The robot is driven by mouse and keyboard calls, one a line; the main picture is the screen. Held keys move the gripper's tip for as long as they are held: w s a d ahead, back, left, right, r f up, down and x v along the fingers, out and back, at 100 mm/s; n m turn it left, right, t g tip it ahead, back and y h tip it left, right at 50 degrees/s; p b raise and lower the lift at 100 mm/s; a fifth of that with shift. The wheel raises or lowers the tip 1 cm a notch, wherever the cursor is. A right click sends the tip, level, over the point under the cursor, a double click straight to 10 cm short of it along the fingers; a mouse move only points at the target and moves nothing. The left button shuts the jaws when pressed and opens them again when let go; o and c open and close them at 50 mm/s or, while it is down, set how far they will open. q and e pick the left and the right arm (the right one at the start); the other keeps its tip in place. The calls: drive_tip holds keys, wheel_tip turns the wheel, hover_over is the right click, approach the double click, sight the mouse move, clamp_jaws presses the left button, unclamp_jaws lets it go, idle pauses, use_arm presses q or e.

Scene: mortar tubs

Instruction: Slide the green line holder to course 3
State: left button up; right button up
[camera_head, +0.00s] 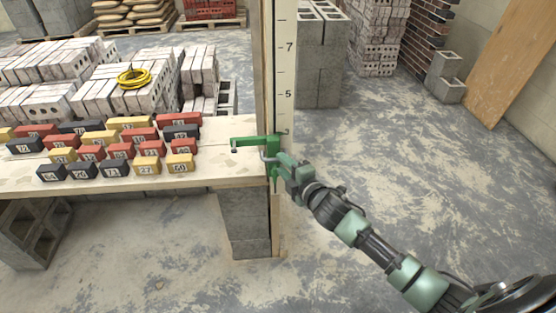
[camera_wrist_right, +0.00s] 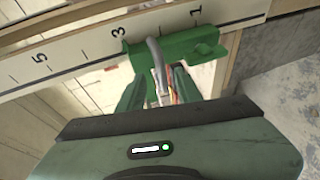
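The green line holder (camera_head: 250,143) sits on the upright gauge board (camera_head: 287,72), its arm reaching left over the plank's end. In the right wrist view the holder (camera_wrist_right: 180,46) lies along the numbered scale (camera_wrist_right: 80,48). One end is close beside the 3 mark; its body extends toward the 1 mark. My right gripper (camera_head: 284,163) is at the holder's near side and also shows in the wrist view (camera_wrist_right: 158,85). Its fingers are apart at the holder, with a curved grey piece between them. Whether they press on the holder is unclear. My left gripper is out of view.
Several numbered red, yellow and dark blocks (camera_head: 120,151) stand on the wooden plank (camera_head: 215,150) left of the board. Grey concrete blocks (camera_head: 245,222) support the plank. Brick stacks (camera_head: 95,95) stand behind. The floor right of the board is mostly clear.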

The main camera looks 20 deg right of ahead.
drive_tip(key=shift+v, duration=1.65)
drive_tip(key=s+d+f+m+g+h+p, duration=0.1)
drive_tip(key=s+f+m+g, duration=0.15)
drive_tip(key=s+f, duration=0.6)
drive_tip(key=s+d+f+m+g+h, duration=0.15)
drive_tip(key=s+f+m, duration=0.25)
drive_tip(key=f, duration=1)
drive_tip(key=s+d+f+m+g+p, duration=0.1)
drive_tip(key=s+f+m+g, duration=0.2)
drive_tip(key=s+f, duration=0.55)
drive_tip(key=s+a+f+m+g, duration=0.2)
drive_tip(key=s+f, duration=0.3)
drive_tip(key=s, duration=0.5)
drive_tip(key=s+a+f+m+g, duration=0.2)
drive_tip(key=s+f, duration=0.4)
drive_tip(key=s, duration=0.5)
drive_tip(key=s+a+f+m+g+p, duration=0.1)
drive_tip(key=s+a+f+m+g, duration=0.1)
drive_tip(key=s+f, duration=0.4)
drive_tip(key=s+g, duration=0.1)
drive_tip(key=s, duration=0.3)
drive_tip(key=shift+s+f, duration=0.25)
drive_tip(key=shift+a+m+y, duration=0.1)
drive_tip(key=shift+m+y, duration=0.15)
